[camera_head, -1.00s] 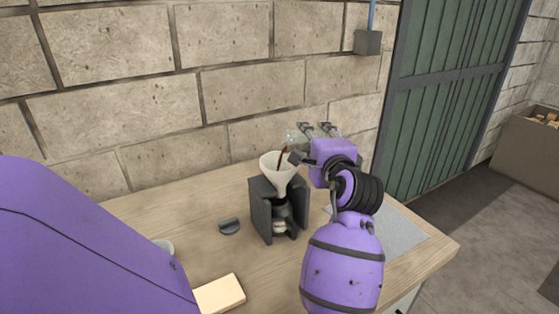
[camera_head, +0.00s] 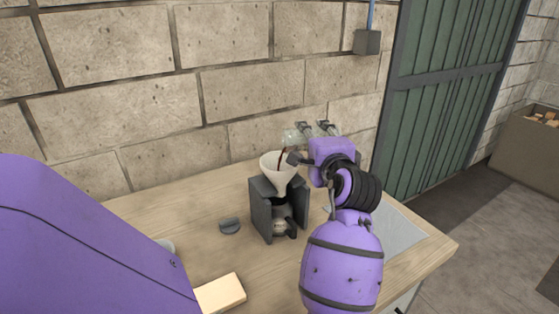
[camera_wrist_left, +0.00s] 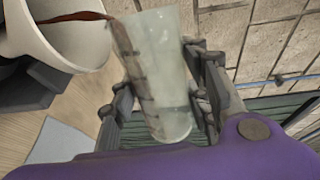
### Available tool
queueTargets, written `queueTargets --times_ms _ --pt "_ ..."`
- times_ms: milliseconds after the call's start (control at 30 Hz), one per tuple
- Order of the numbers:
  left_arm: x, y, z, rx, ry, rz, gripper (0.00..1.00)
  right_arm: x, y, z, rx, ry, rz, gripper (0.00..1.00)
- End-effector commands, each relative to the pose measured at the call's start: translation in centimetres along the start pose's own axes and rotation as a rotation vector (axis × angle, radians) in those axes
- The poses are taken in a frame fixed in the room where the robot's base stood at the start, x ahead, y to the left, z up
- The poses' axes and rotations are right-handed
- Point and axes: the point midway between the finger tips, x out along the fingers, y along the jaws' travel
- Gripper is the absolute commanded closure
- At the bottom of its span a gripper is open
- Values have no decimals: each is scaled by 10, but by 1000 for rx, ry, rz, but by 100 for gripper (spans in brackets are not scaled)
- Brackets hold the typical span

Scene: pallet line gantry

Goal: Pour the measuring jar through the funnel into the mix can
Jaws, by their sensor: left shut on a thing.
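My left gripper (camera_head: 316,129) is shut on the clear measuring jar (camera_head: 296,136), which is tilted over the white funnel (camera_head: 275,169). A thin dark brown stream runs from the jar's mouth into the funnel. In the left wrist view, the jar (camera_wrist_left: 160,70) sits between the dark fingers (camera_wrist_left: 160,100), with brown liquid along its lower wall. The stream falls inside the funnel rim (camera_wrist_left: 45,50). The funnel sits upright in a dark stand (camera_head: 262,212). A can (camera_head: 280,226) shows partly inside the stand, below the funnel; its contents are hidden. My right gripper is out of view.
A small dark disc (camera_head: 229,226) lies left of the stand. A pale block (camera_head: 220,293) lies at the front, and a light round item (camera_head: 166,245) is partly hidden by my arm. A grey mat (camera_head: 401,236) lies at right. A brick wall (camera_head: 140,100) stands behind the table.

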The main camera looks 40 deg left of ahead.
Motion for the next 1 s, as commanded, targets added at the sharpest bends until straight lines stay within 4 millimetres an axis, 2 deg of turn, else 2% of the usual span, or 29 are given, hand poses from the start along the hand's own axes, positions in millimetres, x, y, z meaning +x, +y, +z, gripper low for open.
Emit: queueTargets --times_ms 1000 --pt "-1 -7 3 -89 9 -1 89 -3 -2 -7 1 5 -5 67"
